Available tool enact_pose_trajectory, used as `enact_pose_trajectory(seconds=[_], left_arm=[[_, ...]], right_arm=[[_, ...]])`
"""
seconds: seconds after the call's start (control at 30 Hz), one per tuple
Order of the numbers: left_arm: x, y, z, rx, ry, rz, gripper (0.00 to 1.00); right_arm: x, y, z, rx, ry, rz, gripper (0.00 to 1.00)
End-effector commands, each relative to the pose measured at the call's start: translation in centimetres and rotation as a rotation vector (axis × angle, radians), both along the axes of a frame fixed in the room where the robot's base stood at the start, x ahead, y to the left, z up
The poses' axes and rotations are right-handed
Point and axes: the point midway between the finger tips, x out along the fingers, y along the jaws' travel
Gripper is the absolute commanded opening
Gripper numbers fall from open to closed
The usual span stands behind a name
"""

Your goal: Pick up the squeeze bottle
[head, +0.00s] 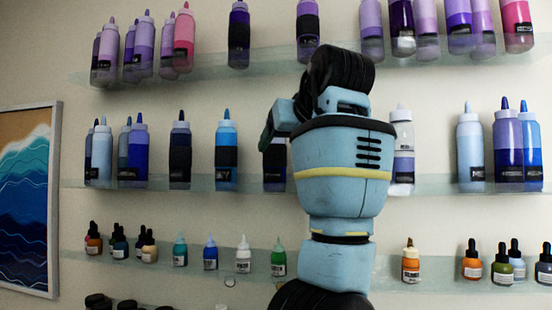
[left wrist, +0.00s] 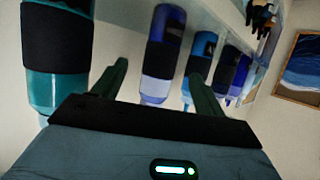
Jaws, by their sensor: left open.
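Squeeze bottles with dark labels stand on the middle shelf. My left gripper (left wrist: 157,72) is open, its dark green fingers pointing at this row in the left wrist view. A bottle with a lavender-blue body and dark label (left wrist: 160,55) shows between the fingers, not gripped. It looks to be the dark-labelled bottle (head: 274,170) left of my arm in the head view, its top hidden. A bright blue bottle (head: 226,150) stands to its left; it also shows beside the right finger in the left wrist view (left wrist: 204,42). My right gripper is not in view.
A teal bottle (left wrist: 57,90) stands close on the left of the left wrist view. More bottles fill the glass shelf above (head: 270,62), and small dropper bottles the shelf below (head: 200,266). A framed wave picture (head: 28,200) hangs at the left. My arm hides the shelf's middle.

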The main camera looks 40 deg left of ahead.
Motion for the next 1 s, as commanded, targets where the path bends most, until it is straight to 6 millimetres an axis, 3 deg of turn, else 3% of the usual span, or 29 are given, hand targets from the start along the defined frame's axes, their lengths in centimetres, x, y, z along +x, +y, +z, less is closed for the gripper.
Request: enact_pose_trajectory(seconds=[0.1, 0.43, 0.73, 1.0], left_arm=[[0.6, 1.1, -0.6, -0.001, 0.002, 0.001, 0.72], [1.1, 2.2, -1.1, -0.001, 0.0, 0.0, 0.72], [2.6, 5.5, -2.6, 0.001, 0.001, 0.001, 0.72], [2.8, 5.8, -2.8, 0.001, 0.0, -0.001, 0.72]], right_arm=[[-0.1, -0.1, -0.1, -0.001, 0.003, 0.0, 0.36], [0.1, 0.0, 0.0, -0.001, 0.0, -0.001, 0.36], [0.4, 0.0, 0.4, 0.001, -0.011, -0.002, 0.36], [0.5, 0.1, 0.4, 0.002, -0.012, -0.002, 0.36]])
